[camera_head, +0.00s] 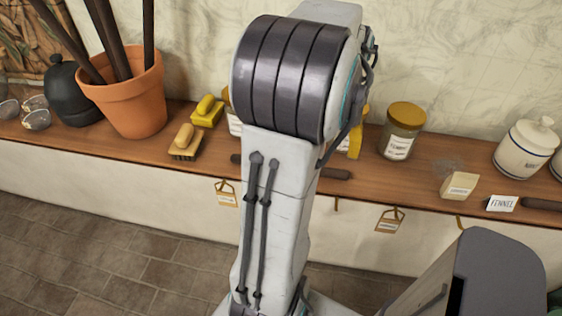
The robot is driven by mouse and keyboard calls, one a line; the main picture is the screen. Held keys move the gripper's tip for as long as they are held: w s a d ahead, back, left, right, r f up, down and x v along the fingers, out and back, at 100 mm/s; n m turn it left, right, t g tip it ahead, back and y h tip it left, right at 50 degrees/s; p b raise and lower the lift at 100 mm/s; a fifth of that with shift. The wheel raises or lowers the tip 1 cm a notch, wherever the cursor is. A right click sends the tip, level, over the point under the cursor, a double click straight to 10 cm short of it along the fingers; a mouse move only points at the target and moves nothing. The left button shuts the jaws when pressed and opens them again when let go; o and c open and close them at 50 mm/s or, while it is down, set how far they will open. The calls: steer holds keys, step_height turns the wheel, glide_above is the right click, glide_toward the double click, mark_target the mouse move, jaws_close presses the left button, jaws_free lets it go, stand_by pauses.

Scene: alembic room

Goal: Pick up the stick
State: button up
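A dark brown stick (336,173) lies on the wooden shelf behind my arm. Its left end shows just left of my arm, and its middle is hidden. Another dark stick (541,204) lies at the right edge of the shelf beside a FENNEL card. Several long dark sticks (108,38) stand in a terracotta pot. I cannot tell which of these is the task's stick. My arm fills the middle of the view; my gripper is not in view.
On the shelf (415,180) stand a terracotta pot (128,97), a black kettle-like vessel (71,95), brushes (186,142), a yellow-lidded jar (402,131), a cream block (459,186) and a white lidded jar (525,148). Tags hang from its front edge. Tiled floor (110,255) lies below.

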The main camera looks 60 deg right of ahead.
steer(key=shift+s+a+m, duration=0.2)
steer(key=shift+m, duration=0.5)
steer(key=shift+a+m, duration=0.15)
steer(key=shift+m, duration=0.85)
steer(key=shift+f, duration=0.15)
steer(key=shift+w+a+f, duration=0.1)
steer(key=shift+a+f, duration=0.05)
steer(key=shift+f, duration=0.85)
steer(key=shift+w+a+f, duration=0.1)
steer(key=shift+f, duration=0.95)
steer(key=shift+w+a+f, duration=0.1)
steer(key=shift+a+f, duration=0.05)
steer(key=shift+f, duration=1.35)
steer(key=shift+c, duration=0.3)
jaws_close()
